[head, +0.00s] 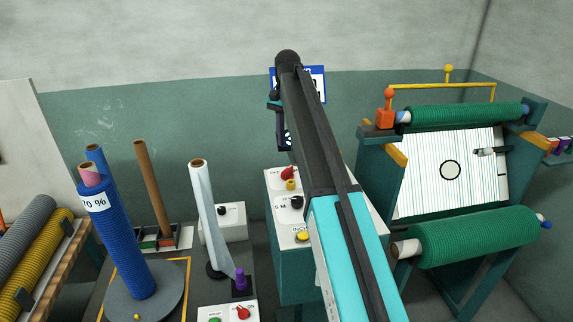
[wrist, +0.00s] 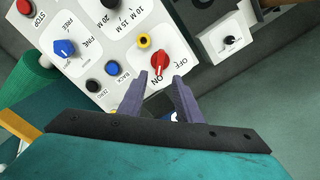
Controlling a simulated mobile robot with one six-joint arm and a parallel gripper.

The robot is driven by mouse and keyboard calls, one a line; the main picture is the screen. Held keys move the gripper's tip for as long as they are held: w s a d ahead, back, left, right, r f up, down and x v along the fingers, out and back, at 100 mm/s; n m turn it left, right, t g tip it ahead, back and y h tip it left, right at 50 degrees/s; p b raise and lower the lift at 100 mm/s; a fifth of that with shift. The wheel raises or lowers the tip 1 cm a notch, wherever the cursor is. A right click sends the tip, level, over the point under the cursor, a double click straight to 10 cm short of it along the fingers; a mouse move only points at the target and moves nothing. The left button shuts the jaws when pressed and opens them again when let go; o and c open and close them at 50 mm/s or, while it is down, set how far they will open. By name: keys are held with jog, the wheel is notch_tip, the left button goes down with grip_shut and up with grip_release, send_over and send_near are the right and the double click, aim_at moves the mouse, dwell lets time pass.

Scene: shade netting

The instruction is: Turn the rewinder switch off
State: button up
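The red OFF/ON rotary switch (wrist: 160,62) is on a white panel face in the wrist view. It looks to be the rewinder switch, and its pointer appears to face the ON label. In the head view a red knob (head: 288,172) shows at the top of the white-faced teal control box, left of my arm. My gripper (wrist: 158,80) is open, with its two purple fingers spread on the near side of the red switch, one to each side. I cannot tell whether they touch the switch. In the head view my arm hides the fingers.
A blue netting roll (head: 125,240) stands left; the green-roll machine (head: 475,238) stands right.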

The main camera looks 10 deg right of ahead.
aim_at(287, 169)
jog(key=shift+f+p, duration=1.25)
jog(key=shift+f, duration=3.9)
jog(key=shift+c, duration=0.2)
grip_shut()
